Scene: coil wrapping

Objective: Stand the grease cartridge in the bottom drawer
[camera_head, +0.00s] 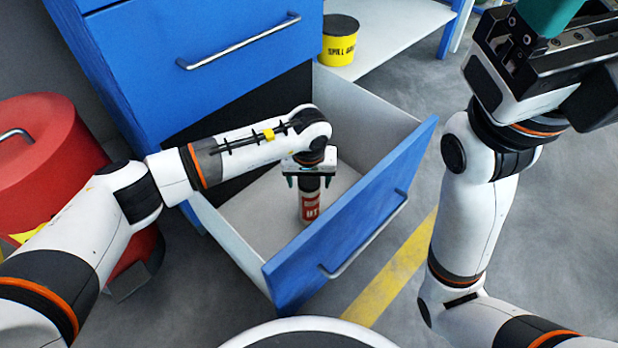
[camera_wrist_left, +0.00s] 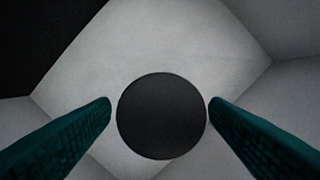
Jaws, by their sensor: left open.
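The grease cartridge (camera_head: 311,207), red and white with a dark top, stands upright on the floor of the open bottom drawer (camera_head: 262,207). In the left wrist view its round dark top (camera_wrist_left: 161,116) shows from above, and the pale drawer floor (camera_wrist_left: 160,50) lies around it. My left gripper (camera_head: 309,183) points straight down over the cartridge. Its teal fingers (camera_wrist_left: 160,112) are open, one on each side of the top, with the right finger very near its edge. My right gripper (camera_head: 545,25) is raised at the upper right, its fingertips out of frame.
The blue cabinet (camera_head: 200,50) has a closed upper drawer with a bar handle. A red drum (camera_head: 35,150) stands at the left. A yellow spill tub (camera_head: 339,42) sits on a shelf behind. The drawer's blue front (camera_head: 360,225) and side walls surround my left gripper.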

